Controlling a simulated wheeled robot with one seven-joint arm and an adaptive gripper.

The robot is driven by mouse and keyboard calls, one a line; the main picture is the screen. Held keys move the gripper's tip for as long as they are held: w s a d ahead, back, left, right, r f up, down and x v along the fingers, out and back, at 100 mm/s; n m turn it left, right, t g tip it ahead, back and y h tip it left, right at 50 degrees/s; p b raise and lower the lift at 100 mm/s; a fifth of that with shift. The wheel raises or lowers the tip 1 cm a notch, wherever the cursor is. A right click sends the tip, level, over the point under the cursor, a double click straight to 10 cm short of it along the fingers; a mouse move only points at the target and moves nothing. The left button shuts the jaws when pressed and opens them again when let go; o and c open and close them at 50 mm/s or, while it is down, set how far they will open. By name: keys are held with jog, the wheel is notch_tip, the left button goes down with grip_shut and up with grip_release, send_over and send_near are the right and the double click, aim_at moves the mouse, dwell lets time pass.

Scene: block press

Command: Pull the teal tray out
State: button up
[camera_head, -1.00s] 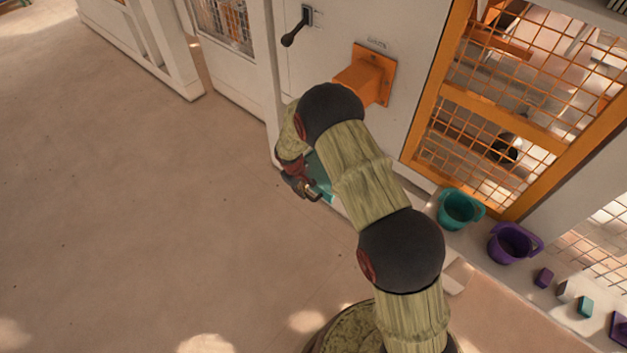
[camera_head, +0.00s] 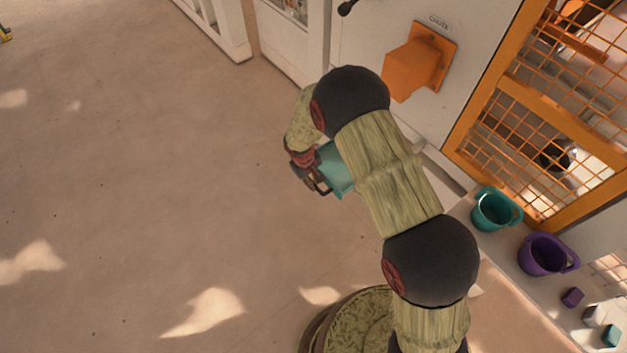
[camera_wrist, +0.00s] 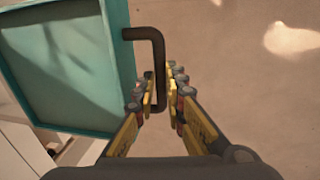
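The teal tray (camera_head: 338,171) sticks out from the white machine front, partly hidden behind my arm in the head view. In the wrist view the tray (camera_wrist: 60,65) fills the left side, and its inside looks empty. Its dark bar handle (camera_wrist: 158,50) juts from the tray's right edge. My gripper (camera_wrist: 162,84) has one finger on each side of the handle and is shut on it. In the head view my gripper (camera_head: 318,187) is at the tray's outer end, over open floor.
An orange block-shaped fitting (camera_head: 415,68) juts from the machine front above the tray. A teal bucket (camera_head: 492,212), a purple bucket (camera_head: 543,257) and several small blocks stand on a ledge at the right. The floor (camera_head: 150,180) at the left is clear.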

jog(key=o, duration=0.5)
jog(key=shift+c, duration=0.2)
notch_tip(320, 180, up, 12)
jog(key=s+a, duration=0.1)
jog(key=shift+a+f, duration=0.15)
jog(key=shift+a, duration=0.25)
jog(key=shift+s, duration=0.1)
